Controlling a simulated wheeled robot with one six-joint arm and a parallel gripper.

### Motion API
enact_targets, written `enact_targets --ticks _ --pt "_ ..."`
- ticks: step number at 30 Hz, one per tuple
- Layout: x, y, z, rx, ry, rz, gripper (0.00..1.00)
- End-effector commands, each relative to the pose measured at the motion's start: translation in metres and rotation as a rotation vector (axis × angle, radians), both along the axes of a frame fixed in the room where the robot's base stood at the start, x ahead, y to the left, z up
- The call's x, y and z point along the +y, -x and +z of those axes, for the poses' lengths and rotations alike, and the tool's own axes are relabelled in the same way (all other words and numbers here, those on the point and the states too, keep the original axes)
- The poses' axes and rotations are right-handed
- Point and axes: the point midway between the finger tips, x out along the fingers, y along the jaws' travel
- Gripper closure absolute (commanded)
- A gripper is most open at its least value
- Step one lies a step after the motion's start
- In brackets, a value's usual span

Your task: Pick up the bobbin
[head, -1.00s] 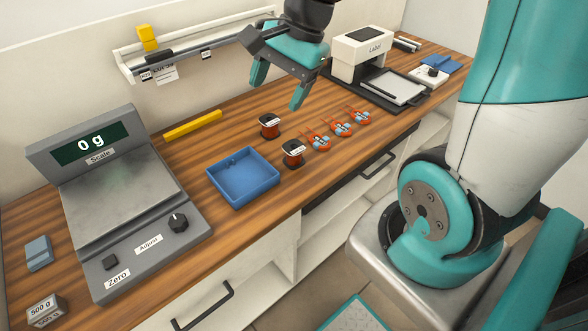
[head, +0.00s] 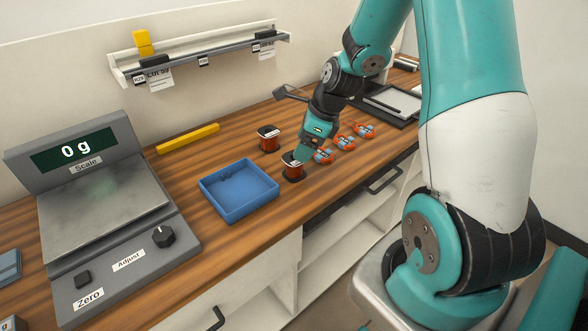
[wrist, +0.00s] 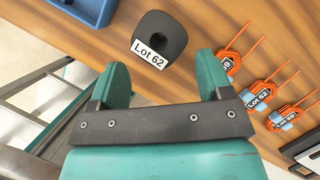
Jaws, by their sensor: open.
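Two dark-flanged bobbins with copper-red winding stand on the wooden counter: a rear bobbin (head: 268,139) and a front bobbin (head: 292,172). My gripper (head: 303,154) is low over the front bobbin and partly hides it. In the wrist view, a black bobbin flange (wrist: 177,28) with a centre hole and a "Lot 62" label lies just beyond my open fingertips (wrist: 162,62), roughly centred between them. The fingers look apart from it, and nothing is held.
A blue tray (head: 240,212) stands left of the front bobbin. Several orange wire coils (head: 344,143) lie close on the right. A grey scale (head: 105,215) reading 0 g stands at left. A yellow bar (head: 188,138) lies near the wall, under a wall rail (head: 200,62).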

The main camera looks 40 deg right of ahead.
Motion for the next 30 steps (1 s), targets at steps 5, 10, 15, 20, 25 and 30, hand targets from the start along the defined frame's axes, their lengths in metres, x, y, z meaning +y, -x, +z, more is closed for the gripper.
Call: enact_targets --ticks 5,10,15,20,25,30 --pt "0.004 -0.003 -0.012 0.000 0.000 0.001 0.28" --pt "0.011 -0.010 -0.038 0.003 -0.002 0.004 0.28" --pt "0.017 -0.017 -0.057 0.001 0.001 0.002 0.28" --pt "0.018 -0.018 -0.061 -0.001 0.001 0.002 0.28" --pt "0.017 -0.018 -0.060 -0.001 0.001 0.002 0.37" --pt "0.017 -0.018 -0.060 -0.002 0.001 0.001 0.60"
